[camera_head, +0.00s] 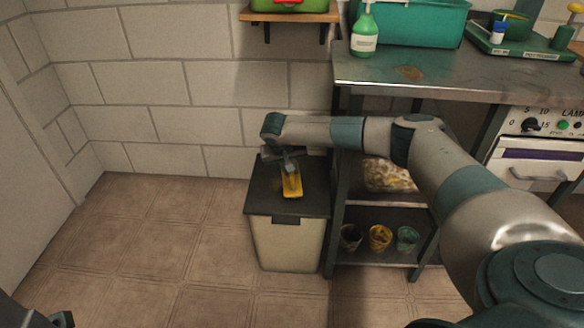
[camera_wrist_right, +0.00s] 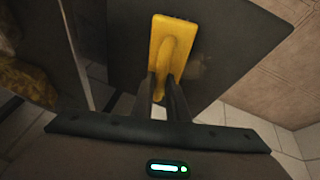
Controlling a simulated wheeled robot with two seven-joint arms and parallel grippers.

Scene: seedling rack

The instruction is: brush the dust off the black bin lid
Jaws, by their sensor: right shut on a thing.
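The bin (camera_head: 290,245) is pale with a black lid (camera_head: 262,194), and stands on the floor left of the metal bench. My right gripper (camera_head: 287,164) is over the lid, shut on a yellow brush (camera_head: 291,184). In the right wrist view the brush (camera_wrist_right: 172,50) has its handle between the two fingers (camera_wrist_right: 164,92), against the dark lid (camera_wrist_right: 225,55). The brush is at the lid; I cannot tell whether its bristles touch. No dust stands out clearly on the lid. Part of my left gripper (camera_head: 62,320) shows at the bottom left edge; its jaws cannot be made out.
The metal bench (camera_head: 450,77) stands right of the bin, with a green spray bottle (camera_head: 364,35) and a teal tub (camera_head: 415,22) on top. Several small pots (camera_head: 380,238) stand on its low shelf. A wall shelf (camera_head: 290,16) hangs above. The floor left of the bin is clear.

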